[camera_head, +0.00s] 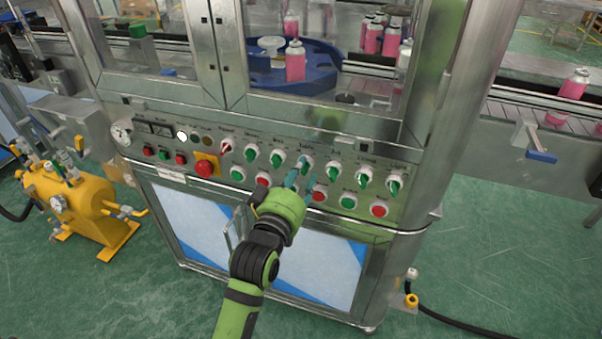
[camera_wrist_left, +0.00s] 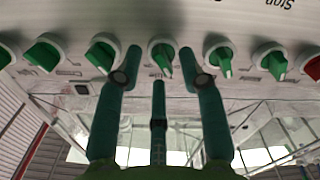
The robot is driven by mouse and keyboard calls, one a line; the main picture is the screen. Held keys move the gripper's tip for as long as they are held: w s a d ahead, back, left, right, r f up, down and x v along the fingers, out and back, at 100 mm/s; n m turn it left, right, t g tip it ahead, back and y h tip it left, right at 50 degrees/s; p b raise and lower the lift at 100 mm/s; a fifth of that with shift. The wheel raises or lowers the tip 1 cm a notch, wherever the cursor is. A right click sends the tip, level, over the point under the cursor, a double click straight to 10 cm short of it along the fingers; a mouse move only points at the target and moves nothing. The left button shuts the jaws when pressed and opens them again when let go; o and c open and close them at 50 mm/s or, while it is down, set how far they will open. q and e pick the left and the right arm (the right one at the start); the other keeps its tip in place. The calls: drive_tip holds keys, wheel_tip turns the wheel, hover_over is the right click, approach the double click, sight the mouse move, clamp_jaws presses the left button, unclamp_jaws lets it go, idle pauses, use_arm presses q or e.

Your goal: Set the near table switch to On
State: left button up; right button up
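The control panel on the machine front carries a row of green rotary switches in white collars. One green switch (camera_head: 304,163) sits in the middle of the row; its label is too small to read surely. It also shows in the left wrist view (camera_wrist_left: 163,57), where its handle points down and slightly right. My left gripper (camera_head: 303,178) reaches to it from below. My right gripper is not in view.
Neighbouring green switches (camera_head: 277,156) and (camera_head: 327,172) stand close on both sides. Red and green push buttons line the row below, with a red emergency stop (camera_head: 204,168) at left. Pink cans (camera_head: 295,62) stand behind the glass. A yellow tank (camera_head: 88,203) stands at left.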

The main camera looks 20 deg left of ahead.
use_arm(q)
drive_tip(key=shift+w, duration=0.3)
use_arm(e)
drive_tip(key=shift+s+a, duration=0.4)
use_arm(q)
clamp_jaws()
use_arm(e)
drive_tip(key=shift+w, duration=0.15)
